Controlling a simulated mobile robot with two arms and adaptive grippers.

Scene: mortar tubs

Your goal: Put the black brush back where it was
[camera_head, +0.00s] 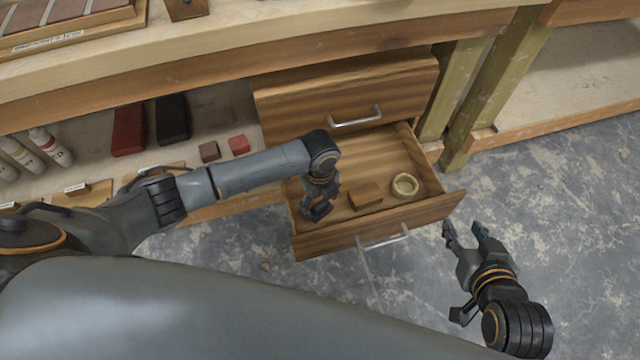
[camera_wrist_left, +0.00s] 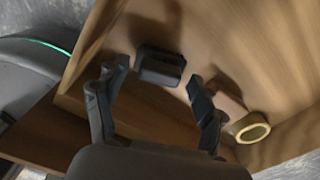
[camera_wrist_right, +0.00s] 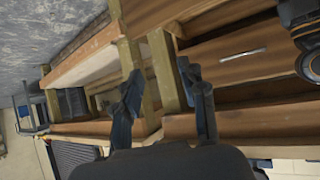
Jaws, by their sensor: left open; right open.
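A black block-shaped thing, which looks like the black brush (camera_wrist_left: 160,66), lies on the floor of the open drawer in the left wrist view. My left gripper (camera_wrist_left: 158,78) is open, with a finger to each side of the black brush and no visible grip on it. In the head view my left gripper (camera_head: 317,207) is down in the left part of the drawer (camera_head: 330,240) and largely hides the brush. My right gripper (camera_head: 462,230) is open and empty, right of the drawer front above the floor.
On the shelf at left are a red block (camera_head: 128,130), a black block (camera_head: 172,118) and several bottles (camera_head: 50,147).

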